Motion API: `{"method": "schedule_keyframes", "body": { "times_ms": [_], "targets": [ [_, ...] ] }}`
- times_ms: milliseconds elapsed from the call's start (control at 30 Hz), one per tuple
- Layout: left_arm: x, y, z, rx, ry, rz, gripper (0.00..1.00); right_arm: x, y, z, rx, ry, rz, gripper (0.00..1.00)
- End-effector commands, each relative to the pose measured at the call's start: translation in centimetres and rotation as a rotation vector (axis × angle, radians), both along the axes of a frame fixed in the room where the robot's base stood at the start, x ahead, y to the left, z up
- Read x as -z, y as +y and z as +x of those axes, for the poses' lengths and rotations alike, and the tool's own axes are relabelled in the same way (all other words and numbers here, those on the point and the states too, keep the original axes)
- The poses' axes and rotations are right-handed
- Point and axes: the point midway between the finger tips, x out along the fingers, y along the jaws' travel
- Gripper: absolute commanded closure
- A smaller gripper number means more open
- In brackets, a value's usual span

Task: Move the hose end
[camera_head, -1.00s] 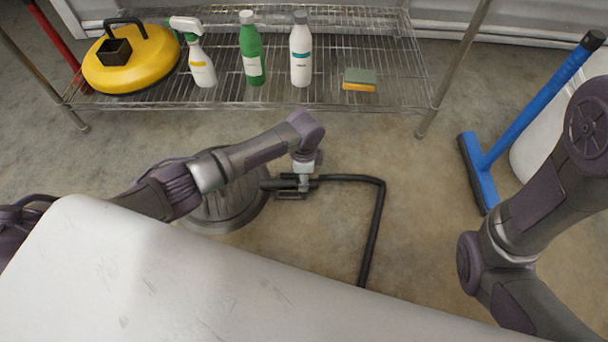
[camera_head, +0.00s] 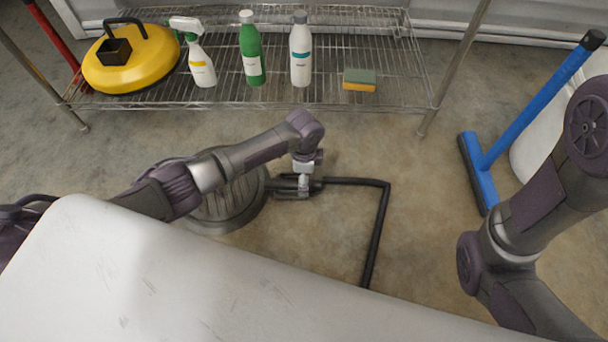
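The black hose (camera_head: 376,232) runs up from behind the white surface, bends sharply and goes left to its end at my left gripper (camera_head: 292,190). The gripper sits around the hose end, pointing down, and appears closed on it; the fingers are small and dark against the dark hose. A round grey ribbed drum or drain (camera_head: 232,205) stands just left of the hose end, partly hidden by my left arm. My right arm is at the right edge, and its gripper is outside the view.
A wire shelf (camera_head: 310,98) at the back holds a yellow round device (camera_head: 130,66), a spray bottle (camera_head: 201,68), a green bottle (camera_head: 251,60), a white bottle (camera_head: 300,58) and a sponge (camera_head: 359,80). A blue squeegee (camera_head: 482,178) stands right. Floor between is clear.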

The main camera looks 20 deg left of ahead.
Motion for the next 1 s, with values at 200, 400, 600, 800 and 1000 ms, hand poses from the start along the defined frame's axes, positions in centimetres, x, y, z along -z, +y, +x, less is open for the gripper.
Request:
{"method": "schedule_keyframes", "body": {
  "times_ms": [200, 400, 600, 800, 1000],
  "targets": [
    [0.0, 0.0, 0.0, 0.000, 0.000, 0.000, 0.00, 0.0, 0.0, 0.0, 0.000, 0.001, 0.000, 0.60],
    [-0.6, 0.0, 0.0, 0.000, 0.000, -0.001, 0.00, 0.0, 0.0, 0.2, 0.000, 0.006, 0.002, 0.60],
    [-4.0, 0.0, 0.1, 0.001, -0.004, -0.002, 0.00, 0.0, 0.0, 0.1, 0.000, 0.003, 0.001, 0.60],
    [-8.4, 0.0, 0.1, 0.001, -0.005, -0.002, 0.00, 0.0, 0.0, 0.1, 0.000, 0.002, 0.000, 0.60],
    [-11.2, 0.0, 0.1, 0.000, -0.001, 0.000, 0.00, 0.0, 0.0, 0.0, 0.000, 0.001, 0.001, 0.60]
  ]
}}
